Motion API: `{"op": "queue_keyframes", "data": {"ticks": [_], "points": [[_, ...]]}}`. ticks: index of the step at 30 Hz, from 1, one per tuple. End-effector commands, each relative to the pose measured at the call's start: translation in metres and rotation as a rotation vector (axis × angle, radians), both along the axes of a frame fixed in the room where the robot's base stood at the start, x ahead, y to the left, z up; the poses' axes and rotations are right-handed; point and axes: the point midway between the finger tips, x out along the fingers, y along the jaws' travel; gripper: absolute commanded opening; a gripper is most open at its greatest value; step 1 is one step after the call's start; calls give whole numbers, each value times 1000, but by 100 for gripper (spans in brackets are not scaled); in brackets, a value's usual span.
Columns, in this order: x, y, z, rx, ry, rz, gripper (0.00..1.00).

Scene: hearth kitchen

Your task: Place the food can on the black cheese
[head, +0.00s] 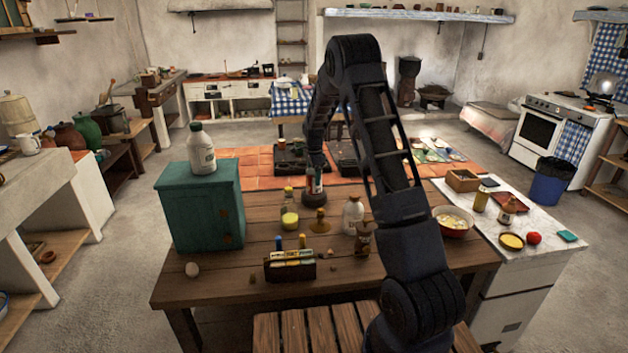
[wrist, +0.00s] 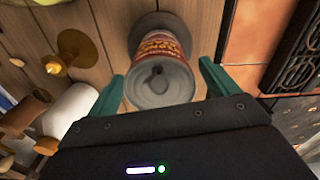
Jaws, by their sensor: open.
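The food can (head: 314,185) stands upright on the black cheese (head: 314,199), near the far edge of the wooden table. In the wrist view the can (wrist: 158,82) shows a grey top and a red and yellow label. The dark round rim of the cheese (wrist: 148,24) shows behind its base. My gripper (wrist: 162,72) is open, with one green finger on each side of the can and gaps between fingers and can. In the head view my gripper (head: 314,166) is just above the can, pointing down, and its fingers are hard to make out.
A teal cabinet (head: 200,210) with a white bottle (head: 201,150) stands at left on the table. A yellow bottle (head: 289,212), a brown wooden stand (head: 320,224) and a white jar (head: 353,214) are nearby. A bowl (head: 453,221) stands at right.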

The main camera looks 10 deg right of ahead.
Motion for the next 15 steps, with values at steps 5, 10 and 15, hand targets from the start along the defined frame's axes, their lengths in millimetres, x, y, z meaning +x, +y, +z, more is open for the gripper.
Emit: {"op": "queue_keyframes", "data": {"ticks": [5,10,15], "points": [[1,0,37,1,-4,0,86],[1,0,68,1,-4,0,86],[0,0,87,0,-1,0,86]]}}
